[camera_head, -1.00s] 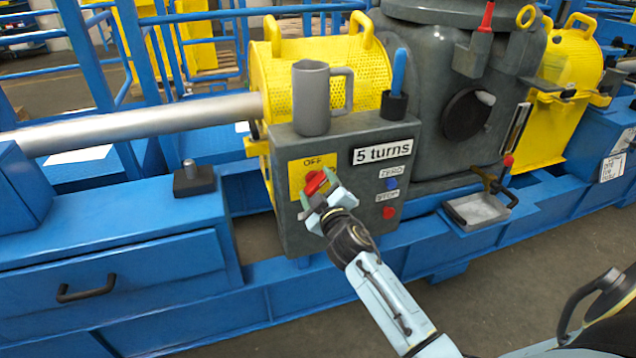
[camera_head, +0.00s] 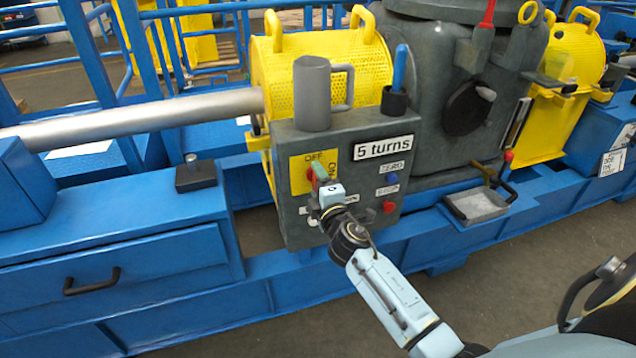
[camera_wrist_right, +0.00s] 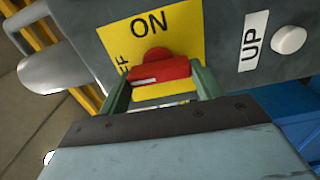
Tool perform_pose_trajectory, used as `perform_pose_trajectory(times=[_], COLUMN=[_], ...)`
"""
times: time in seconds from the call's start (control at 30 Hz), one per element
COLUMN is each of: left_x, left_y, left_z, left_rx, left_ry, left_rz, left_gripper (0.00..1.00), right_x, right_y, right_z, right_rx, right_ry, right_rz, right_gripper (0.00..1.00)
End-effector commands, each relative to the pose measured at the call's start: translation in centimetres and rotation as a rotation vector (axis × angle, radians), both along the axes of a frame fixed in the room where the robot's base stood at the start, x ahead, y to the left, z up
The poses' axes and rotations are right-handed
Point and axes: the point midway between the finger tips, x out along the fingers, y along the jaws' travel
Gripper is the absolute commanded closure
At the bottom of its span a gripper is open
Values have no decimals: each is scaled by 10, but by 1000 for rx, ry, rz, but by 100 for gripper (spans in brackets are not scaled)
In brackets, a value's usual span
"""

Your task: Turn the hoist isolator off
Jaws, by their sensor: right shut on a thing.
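The red isolator knob (camera_head: 313,177) sits on a yellow plate (camera_head: 299,180) marked OFF at the top and ON at the right, on the grey control box. My right gripper (camera_head: 320,176) is shut on the knob and partly hides it. In the right wrist view, the red knob (camera_wrist_right: 160,74) lies between the two green fingers (camera_wrist_right: 162,86). Its white mark is on the left end, towards the OFF lettering, which a finger partly covers. ON shows above the knob there. The box's lower label is partly hidden by my right arm. My left gripper is not in view.
The grey box (camera_head: 290,228) also carries a "5 turns" sign (camera_head: 383,148), a blue button (camera_head: 393,178) and a red button (camera_head: 389,207). A grey mug (camera_head: 312,95) and a black holder (camera_head: 395,101) stand on top. A white button (camera_wrist_right: 289,40) is beside UP.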

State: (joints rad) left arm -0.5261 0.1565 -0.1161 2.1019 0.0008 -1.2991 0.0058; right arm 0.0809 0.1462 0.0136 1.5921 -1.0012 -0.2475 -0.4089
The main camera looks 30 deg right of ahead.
Motion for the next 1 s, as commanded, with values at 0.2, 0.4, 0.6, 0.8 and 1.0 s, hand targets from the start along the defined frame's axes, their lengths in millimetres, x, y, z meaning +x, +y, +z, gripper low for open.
perform_pose_trajectory(times=[0.2,0.4,0.6,0.8,1.0], left_x=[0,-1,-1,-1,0], left_y=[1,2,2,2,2], left_z=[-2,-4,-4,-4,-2], left_rx=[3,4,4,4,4], left_ry=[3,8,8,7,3], left_rz=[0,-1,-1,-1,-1], left_gripper=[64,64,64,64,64], right_x=[0,0,0,0,0], right_y=[0,0,0,0,0], right_z=[-1,-2,-2,-1,-1], right_rx=[-37,-44,-45,-43,-42], right_ry=[12,14,14,12,11], right_rz=[-1,-1,-1,-1,0], right_gripper=[57,57,57,13,13])
